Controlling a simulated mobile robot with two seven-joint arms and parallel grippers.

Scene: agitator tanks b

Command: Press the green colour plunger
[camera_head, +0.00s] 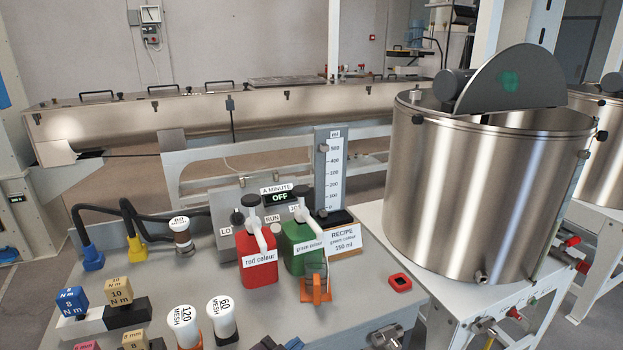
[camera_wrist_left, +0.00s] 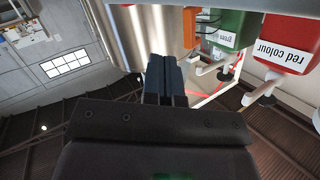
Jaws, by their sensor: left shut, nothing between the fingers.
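The green colour bottle (camera_head: 300,236) stands upright on the grey bench, with a white pump plunger (camera_head: 301,212) on top. Its label faces me. In the left wrist view, which is upside down, the green bottle (camera_wrist_left: 228,24) is at the top with its white plunger (camera_wrist_left: 219,70) below it. My left gripper (camera_head: 279,344) shows only as dark blue fingertips at the bottom edge of the head view, in front of the bottles. In the left wrist view its fingers (camera_wrist_left: 165,75) are shut together with nothing between them, apart from the plunger. My right gripper is not in view.
The red colour bottle (camera_head: 256,262) stands left of the green one. An orange part (camera_head: 316,290) stands in front of the green bottle, and a recipe card (camera_head: 344,240) and measuring column (camera_head: 331,170) beside it. White mesh-marked knobs (camera_head: 222,317) are nearby. A steel tank (camera_head: 470,190) stands right.

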